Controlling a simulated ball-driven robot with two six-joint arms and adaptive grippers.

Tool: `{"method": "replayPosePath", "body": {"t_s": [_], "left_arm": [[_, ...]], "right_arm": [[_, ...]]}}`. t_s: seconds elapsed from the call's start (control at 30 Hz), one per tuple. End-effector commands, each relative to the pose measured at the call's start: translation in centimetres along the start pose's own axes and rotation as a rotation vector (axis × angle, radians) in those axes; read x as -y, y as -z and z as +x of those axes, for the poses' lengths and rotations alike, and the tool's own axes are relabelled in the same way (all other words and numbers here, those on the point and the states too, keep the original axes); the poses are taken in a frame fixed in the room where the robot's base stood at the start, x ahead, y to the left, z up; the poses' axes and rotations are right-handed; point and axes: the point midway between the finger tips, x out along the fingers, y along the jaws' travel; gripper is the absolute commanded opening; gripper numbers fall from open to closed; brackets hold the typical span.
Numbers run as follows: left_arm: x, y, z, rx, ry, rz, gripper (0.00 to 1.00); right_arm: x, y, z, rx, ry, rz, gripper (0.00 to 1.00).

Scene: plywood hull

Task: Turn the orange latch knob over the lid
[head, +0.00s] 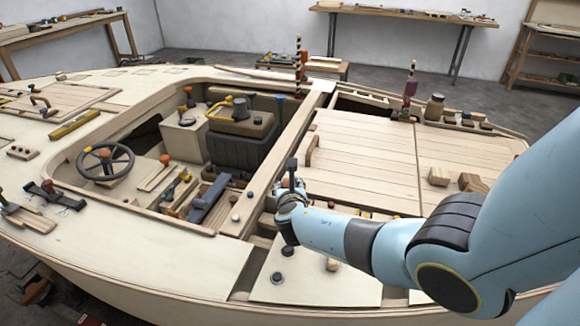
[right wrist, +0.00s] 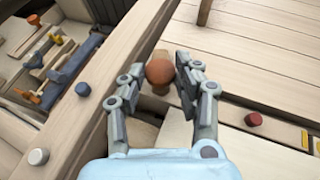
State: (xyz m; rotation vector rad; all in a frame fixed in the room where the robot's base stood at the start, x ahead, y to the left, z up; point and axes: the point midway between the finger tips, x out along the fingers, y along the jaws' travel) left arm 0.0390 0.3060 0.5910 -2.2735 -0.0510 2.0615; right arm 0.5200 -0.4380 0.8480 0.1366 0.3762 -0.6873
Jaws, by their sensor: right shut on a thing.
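The round orange latch knob (right wrist: 160,72) sits between the fingertips of my right gripper (right wrist: 166,74) in the right wrist view. The fingers are closed on its two sides. A bit of pale wood shows under the knob; which way the latch points cannot be told. In the head view my right gripper (head: 291,172) stands at the lid's near left corner and hides the knob. The planked wooden lid (head: 365,150) lies flat to the right of the gripper and also shows in the right wrist view (right wrist: 255,60). My left gripper is not in view.
A wooden handle (head: 312,150) rises from the lid's left side. Left of the gripper is the open cockpit with a steering wheel (head: 105,160) and a dark seat (head: 235,150). A red button (right wrist: 254,119) and a blue one (right wrist: 83,89) flank the gripper.

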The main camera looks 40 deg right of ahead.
Motion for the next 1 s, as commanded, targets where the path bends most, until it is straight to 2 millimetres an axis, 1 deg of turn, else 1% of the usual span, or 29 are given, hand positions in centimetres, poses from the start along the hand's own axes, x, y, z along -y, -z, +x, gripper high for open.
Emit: {"method": "replayPosePath", "body": {"t_s": [0.2, 0.5, 0.7, 1.0], "left_arm": [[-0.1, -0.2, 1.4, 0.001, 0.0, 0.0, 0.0], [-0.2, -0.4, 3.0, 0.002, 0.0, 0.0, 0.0], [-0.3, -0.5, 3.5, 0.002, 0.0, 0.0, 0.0], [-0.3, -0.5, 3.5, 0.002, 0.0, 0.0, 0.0]], "right_arm": [[-0.5, 0.2, 0.2, 0.001, 0.165, 0.071, 0.0], [-0.8, 0.1, 0.3, 0.001, 0.318, 0.133, 0.0], [-0.8, 0.0, 0.3, 0.001, 0.366, 0.152, 0.0], [-0.8, -0.1, 0.2, 0.0, 0.382, 0.158, 0.0]]}}
